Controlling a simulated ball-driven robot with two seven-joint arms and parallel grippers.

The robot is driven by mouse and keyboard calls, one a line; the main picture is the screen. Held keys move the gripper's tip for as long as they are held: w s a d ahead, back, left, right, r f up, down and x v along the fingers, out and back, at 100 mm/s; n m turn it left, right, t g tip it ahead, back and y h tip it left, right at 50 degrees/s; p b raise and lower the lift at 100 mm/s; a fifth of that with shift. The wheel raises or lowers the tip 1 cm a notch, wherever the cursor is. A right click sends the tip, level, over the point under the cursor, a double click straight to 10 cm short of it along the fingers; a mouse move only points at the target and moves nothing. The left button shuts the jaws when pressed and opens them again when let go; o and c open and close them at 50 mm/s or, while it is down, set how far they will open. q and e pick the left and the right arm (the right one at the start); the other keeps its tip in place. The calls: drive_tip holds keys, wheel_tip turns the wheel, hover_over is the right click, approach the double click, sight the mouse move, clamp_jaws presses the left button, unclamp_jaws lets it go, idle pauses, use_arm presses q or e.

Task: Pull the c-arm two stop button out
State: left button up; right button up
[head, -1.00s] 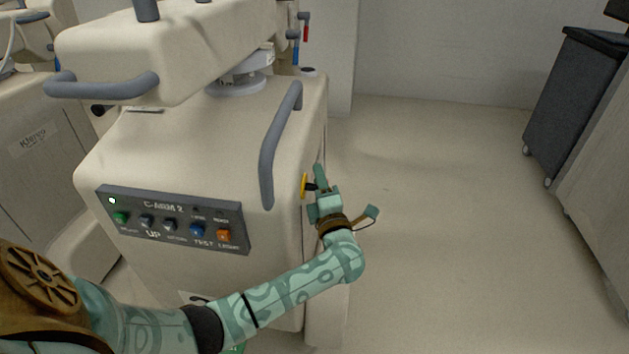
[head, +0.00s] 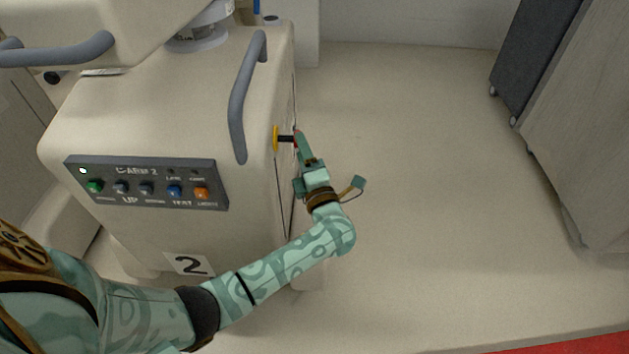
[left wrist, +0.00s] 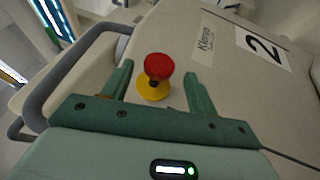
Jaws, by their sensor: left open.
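The c-arm two cart (head: 150,115) is a beige cabinet with a front panel (head: 145,182) marked C-ARM 2. Its stop button is a red mushroom head (left wrist: 159,67) on a yellow base (left wrist: 154,88), on the cart's right side. In the head view the yellow base (head: 276,138) shows edge-on, and the red head is mostly hidden by my gripper. My left gripper (head: 297,140) is at the button. In the left wrist view the open fingers (left wrist: 158,85) stand on either side of the button, with gaps visible, not closed on it. My right gripper is not in view.
A grey handle (head: 245,95) rises from the cart just left of the button. A "2" label (head: 189,264) is low on the front. A dark cabinet (head: 535,55) and a pale cabinet (head: 590,130) stand at the right. The floor (head: 430,170) between is clear.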

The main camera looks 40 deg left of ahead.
use_arm(q)
drive_tip(key=p+v, duration=0.1)
drive_tip(key=v, duration=0.9)
drive_tip(key=shift+s+d, duration=0.15)
drive_tip(key=shift+d, duration=0.1)
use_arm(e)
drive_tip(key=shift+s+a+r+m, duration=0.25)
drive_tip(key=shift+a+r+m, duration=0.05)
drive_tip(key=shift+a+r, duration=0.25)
